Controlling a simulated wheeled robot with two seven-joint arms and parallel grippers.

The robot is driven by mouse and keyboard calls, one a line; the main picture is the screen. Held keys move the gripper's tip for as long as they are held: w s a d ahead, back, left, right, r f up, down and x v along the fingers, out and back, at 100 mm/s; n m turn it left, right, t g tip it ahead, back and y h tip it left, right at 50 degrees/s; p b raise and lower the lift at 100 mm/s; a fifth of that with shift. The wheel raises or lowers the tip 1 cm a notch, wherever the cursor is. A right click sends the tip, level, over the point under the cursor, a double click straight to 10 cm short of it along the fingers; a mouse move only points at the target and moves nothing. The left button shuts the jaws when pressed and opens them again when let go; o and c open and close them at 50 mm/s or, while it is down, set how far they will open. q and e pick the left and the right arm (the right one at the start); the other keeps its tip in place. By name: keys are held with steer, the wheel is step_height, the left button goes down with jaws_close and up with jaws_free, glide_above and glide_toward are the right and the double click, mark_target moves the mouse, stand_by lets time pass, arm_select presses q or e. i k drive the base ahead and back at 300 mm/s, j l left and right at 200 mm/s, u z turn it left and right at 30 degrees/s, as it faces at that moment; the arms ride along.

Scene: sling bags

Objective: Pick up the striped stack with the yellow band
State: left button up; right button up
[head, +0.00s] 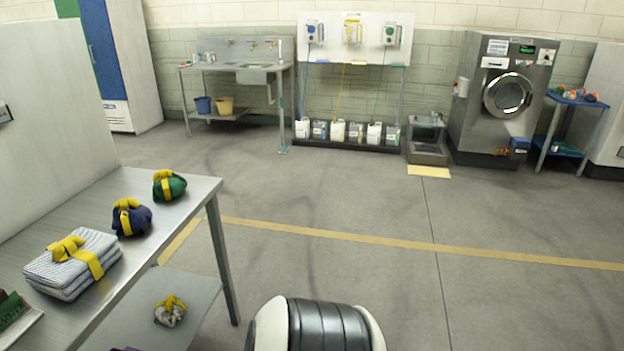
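The striped stack (56,272) is a folded white and blue-grey striped bundle. It lies flat on the metal table (190,190) at the lower left. A yellow band (90,262) wraps around it, with a yellow knot or loop on top. Neither of my grippers is in the head view. Nothing touches the stack from above.
On the same table are a navy bundle (136,221) and a green bundle (171,189), both yellow-banded. A dark green item (12,310) lies at the lower left edge. A lower shelf (200,300) holds a grey bundle (171,315). Open floor (370,215) lies to the right.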

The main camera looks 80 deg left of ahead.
mark_target(68, 266)
steer(key=u, duration=4.25)
steer(key=i+j+z, duration=0.15)
steer(key=z, duration=0.25)
steer(key=i+j+z, duration=0.1)
steer(key=j+z, duration=0.25)
steer(key=i+j+z, duration=0.1)
steer(key=z, duration=0.3)
